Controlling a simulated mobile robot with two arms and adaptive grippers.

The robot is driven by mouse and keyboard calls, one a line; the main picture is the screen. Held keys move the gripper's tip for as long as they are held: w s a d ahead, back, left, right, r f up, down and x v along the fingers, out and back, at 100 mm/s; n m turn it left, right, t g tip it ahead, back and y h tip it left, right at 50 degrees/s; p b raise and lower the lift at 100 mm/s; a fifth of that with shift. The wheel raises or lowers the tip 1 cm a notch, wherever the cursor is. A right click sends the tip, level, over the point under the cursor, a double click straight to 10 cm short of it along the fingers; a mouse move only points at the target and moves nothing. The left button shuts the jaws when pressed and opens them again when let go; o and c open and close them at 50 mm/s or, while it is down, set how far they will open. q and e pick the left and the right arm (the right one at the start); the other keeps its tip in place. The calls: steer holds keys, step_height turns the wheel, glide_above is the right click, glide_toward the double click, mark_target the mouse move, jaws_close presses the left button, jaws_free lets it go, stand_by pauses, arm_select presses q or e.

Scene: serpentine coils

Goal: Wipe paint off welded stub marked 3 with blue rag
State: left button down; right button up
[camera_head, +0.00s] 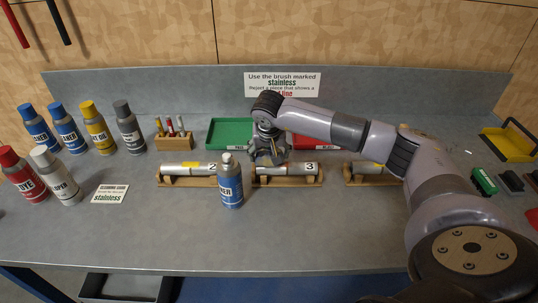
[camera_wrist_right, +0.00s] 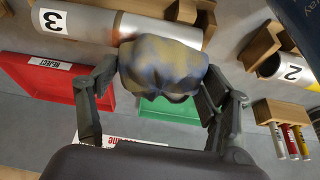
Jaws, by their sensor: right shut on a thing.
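The stub marked 3 (camera_head: 300,170) is a silver tube lying on a wooden cradle behind the blue-labelled bottle, and it also shows at the top left of the right wrist view (camera_wrist_right: 90,22). A brownish band shows around its middle. My right gripper (camera_head: 268,154) is over the stub's left part. In the right wrist view it is shut on a crumpled blue rag (camera_wrist_right: 163,66) with yellowish stains. The rag overlaps the edge of the stub; I cannot tell whether it is pressed on it. Any paint under the rag is hidden. My left gripper is not in view.
A blue-labelled bottle (camera_head: 230,183) stands close in front, between stub 3 and the stub marked 2 (camera_head: 190,170). A third stub (camera_head: 366,168) lies to the right. Green (camera_head: 226,131) and red (camera_head: 318,142) trays are behind. Several bottles stand at left.

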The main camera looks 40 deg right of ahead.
steer(key=r, duration=0.1)
steer(key=r+p, duration=0.1)
steer(key=d+r, duration=0.1)
steer(key=shift+s+r, duration=0.25)
steer(key=shift+s, duration=0.1)
steer(key=shift+r+p, duration=0.4)
steer(key=shift+p, duration=0.1)
steer(key=shift+w+a+r+p, duration=0.1)
steer(key=shift+r+p, duration=0.2)
steer(key=shift+r, duration=0.2)
steer(key=shift+w+a+r+p, duration=0.1)
steer(key=shift+r+p, duration=0.2)
steer(key=shift+r, duration=0.2)
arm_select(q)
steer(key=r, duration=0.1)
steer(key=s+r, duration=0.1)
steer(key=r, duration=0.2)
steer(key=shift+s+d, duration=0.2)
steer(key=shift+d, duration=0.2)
arm_select(e)
steer(key=shift+s, duration=0.1)
steer(key=shift+d, duration=0.1)
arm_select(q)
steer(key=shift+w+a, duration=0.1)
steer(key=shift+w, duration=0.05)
